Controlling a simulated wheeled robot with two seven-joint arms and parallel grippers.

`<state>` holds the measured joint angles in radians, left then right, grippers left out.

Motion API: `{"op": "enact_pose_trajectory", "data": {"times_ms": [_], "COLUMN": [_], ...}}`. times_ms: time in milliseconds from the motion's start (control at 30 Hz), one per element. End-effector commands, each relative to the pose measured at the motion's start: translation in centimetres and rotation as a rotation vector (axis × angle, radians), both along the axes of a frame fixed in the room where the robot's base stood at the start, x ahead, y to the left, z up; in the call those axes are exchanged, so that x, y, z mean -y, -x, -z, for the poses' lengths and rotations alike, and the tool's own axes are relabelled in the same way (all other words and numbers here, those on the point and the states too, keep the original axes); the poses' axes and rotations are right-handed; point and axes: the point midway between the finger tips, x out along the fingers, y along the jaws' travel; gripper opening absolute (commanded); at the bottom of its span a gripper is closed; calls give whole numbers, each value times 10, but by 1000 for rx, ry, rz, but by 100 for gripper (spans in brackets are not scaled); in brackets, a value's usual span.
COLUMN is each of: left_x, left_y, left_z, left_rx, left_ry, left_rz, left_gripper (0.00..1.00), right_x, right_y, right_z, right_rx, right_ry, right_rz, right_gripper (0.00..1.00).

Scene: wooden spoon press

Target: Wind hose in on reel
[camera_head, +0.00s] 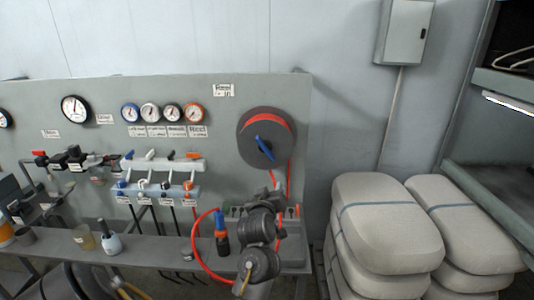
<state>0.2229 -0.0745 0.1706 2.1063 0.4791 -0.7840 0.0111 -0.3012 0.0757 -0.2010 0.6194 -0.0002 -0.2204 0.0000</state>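The hose reel (247,124) is a dark grey disc mounted on the panel right of centre. It has a blue handle (264,147) across its front. Part of the red hose (283,124) is wound on the reel's upper right. The hose hangs down from the reel and also shows as a loop (197,237) above the bench. My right gripper is not in view.
A bench (165,254) runs along the panel. A blue and orange nozzle (221,232) stands on it, left of my arm. Valves (147,187) and gauges (150,112) fill the panel to the left. Stacked grey sacks (388,225) stand to the right.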

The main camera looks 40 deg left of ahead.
Motion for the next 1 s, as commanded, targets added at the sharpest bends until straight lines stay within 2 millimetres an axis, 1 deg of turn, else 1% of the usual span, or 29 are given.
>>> {"op": "enact_pose_trajectory", "data": {"times_ms": [33,100,233,433,567,667,900,1000], "left_x": [-11,-24,-36,-40,-47,-58,-85,-94], "left_y": [-9,-14,-18,-20,-29,-42,-78,-90], "left_z": [-18,-35,-52,-55,-56,-57,-57,-57], "left_rx": [64,126,186,199,199,198,196,197], "left_ry": [25,46,68,72,70,70,70,71], "left_rz": [-53,-112,-172,-188,-187,-189,-187,-187], "left_gripper": [34,34,34,34,34,34,34,34], "right_x": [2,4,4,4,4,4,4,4], "right_y": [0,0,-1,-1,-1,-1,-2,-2], "right_z": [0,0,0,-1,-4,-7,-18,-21], "right_rx": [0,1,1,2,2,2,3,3], "right_ry": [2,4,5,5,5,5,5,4], "right_rz": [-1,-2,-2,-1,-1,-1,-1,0], "right_gripper": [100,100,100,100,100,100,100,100]}}
